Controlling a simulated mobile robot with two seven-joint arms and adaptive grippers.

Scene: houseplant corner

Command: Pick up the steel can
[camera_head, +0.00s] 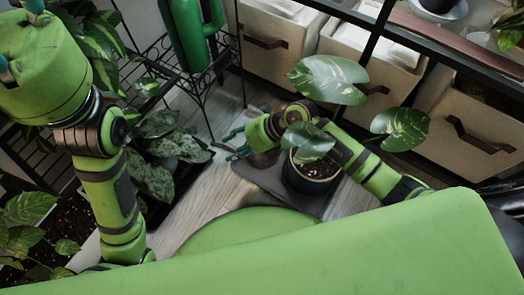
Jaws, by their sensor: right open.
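I cannot make out a steel can for certain in the head view. My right gripper (235,144) is open, with its two teal fingers apart and pointing left over the floor. Nothing shows between them. My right forearm passes behind a plant in a dark pot (312,182) and hides part of the area behind it. My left gripper (20,38) is raised close to the camera at the upper left. Only parts of its teal fingers show at the picture's edge, so its opening is unclear.
A green watering can (194,32) stands on a black wire stand at the top. Fabric bins (268,38) sit in the shelf behind. A grey slab (268,178) lies under the pot. Leafy plants (165,150) crowd the left, with bare wooden floor (205,185) between.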

